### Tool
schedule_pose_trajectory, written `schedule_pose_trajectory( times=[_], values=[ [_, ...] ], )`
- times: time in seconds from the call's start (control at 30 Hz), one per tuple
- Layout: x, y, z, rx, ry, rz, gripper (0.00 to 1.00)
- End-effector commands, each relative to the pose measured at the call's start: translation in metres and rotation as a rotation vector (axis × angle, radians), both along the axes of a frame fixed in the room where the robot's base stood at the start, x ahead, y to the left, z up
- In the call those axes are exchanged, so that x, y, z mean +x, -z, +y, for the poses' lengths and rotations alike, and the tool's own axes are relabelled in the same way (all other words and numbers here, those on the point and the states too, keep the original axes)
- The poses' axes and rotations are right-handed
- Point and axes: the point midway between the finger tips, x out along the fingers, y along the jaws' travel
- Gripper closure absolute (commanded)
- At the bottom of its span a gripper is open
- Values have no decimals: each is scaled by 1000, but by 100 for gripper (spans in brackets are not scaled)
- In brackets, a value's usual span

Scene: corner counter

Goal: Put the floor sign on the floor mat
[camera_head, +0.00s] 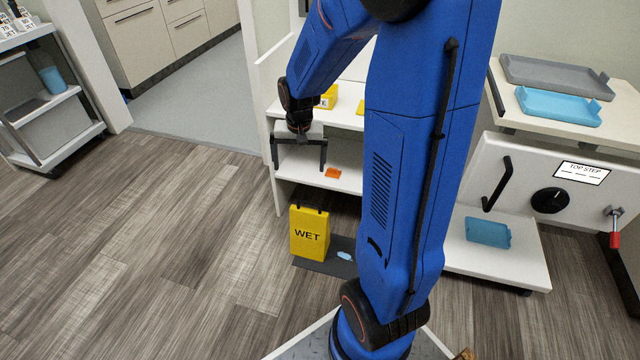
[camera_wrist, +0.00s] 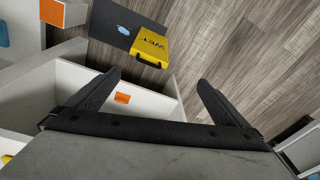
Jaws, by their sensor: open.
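The yellow floor sign (camera_head: 309,233), marked WET, stands upright on the left part of the dark grey floor mat (camera_head: 315,266) in the head view. The wrist view shows the sign (camera_wrist: 149,48) over one end of the mat (camera_wrist: 108,20), with its top toward the camera; its base is partly hidden there. A pale blue patch lies on the mat beside the sign. My gripper (camera_head: 299,156) is open and empty, above and apart from the sign, in front of the white shelf unit. Its two spread fingers also show in the wrist view (camera_wrist: 160,81).
The white shelf unit (camera_head: 287,190) stands close behind the sign and gripper, with an orange item (camera_head: 333,173) on a shelf. A white cart (camera_head: 60,125) is at far left. A low platform with a blue tray (camera_head: 488,232) is at right. Wooden floor left of the sign is clear.

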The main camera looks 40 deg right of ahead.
Motion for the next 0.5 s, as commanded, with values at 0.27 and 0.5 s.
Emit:
schedule_pose_trajectory(
  times=[0.27, 0.5],
  values=[
    [-48, -65, 31, -29, -145, -69, 1],
    [-97, -106, 54, -56, -270, -124, 1]
  ],
)
